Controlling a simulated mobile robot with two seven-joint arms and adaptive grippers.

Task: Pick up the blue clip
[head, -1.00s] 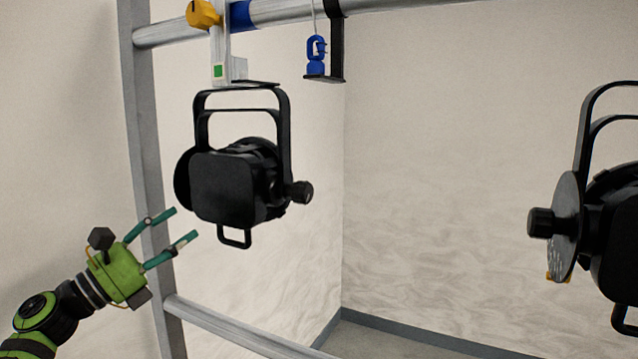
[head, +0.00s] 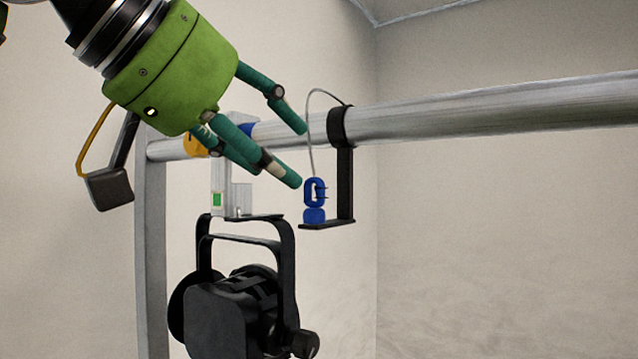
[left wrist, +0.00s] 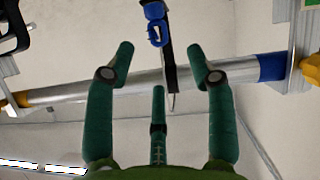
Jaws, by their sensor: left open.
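The blue clip (head: 314,195) rests upright on the small foot of a black bracket (head: 344,180) that hangs from the metal rail. A thin grey cable runs from the clip up to the rail. In the left wrist view the clip (left wrist: 156,22) shows at the top, just beyond the fingertips and between them. My left gripper (head: 296,155) is open and empty, up and to the left of the clip in the head view, with its fingers pointing down towards it. In the left wrist view its fingers (left wrist: 160,62) are spread apart. My right gripper is not in view.
The metal rail (head: 500,108) runs across behind the gripper. A black par can (head: 240,310) hangs below left of the clip from a clamp with a yellow knob (head: 194,146). A blue band (left wrist: 272,67) wraps the rail. Free space lies right of the bracket below the rail.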

